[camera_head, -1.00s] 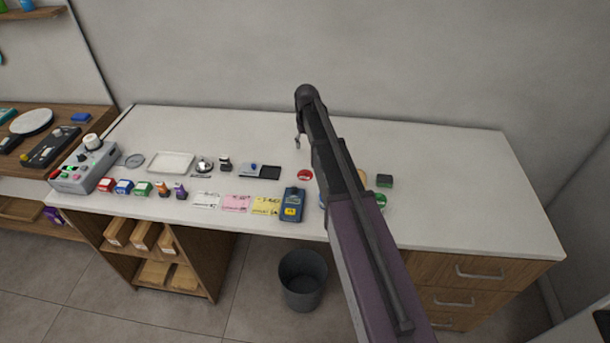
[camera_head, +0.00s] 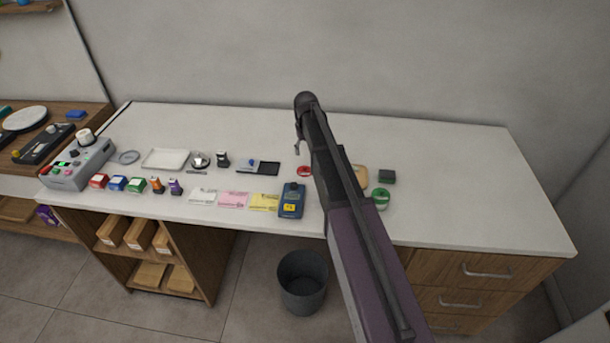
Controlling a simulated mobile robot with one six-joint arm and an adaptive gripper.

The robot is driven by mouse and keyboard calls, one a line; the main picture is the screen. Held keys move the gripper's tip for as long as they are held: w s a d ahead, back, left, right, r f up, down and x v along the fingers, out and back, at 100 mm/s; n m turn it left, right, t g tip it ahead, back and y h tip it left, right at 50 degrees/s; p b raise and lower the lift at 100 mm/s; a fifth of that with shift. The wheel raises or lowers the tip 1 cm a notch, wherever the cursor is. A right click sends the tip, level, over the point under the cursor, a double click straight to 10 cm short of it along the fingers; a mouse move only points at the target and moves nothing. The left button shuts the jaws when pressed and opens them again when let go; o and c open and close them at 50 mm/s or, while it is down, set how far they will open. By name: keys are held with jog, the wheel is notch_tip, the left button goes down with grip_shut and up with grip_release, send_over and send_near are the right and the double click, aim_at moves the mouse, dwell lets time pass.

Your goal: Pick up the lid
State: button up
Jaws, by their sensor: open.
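A small red round piece (camera_head: 304,171), which looks like a lid, lies on the white counter just left of my arm, partly covered by it. My gripper (camera_head: 299,146) is only partly visible: a thin finger shows left of the dark arm end, above and behind the red piece in the picture. The gripper is open and nothing shows in it. A green round container (camera_head: 380,198) stands on the counter right of my arm, with its left side near the arm's edge. What lies directly behind the arm is hidden.
A dark green block (camera_head: 387,176) and a tan piece (camera_head: 361,174) lie right of my arm. The counter's right end (camera_head: 470,190) is clear.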

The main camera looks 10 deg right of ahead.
aim_at(305, 166)
jog(key=shift+f+b, duration=1.2)
jog(key=shift+f, duration=0.3)
jog(key=shift+a+f+b, duration=0.2)
jog(key=shift+f+b, duration=2.4)
grip_shut()
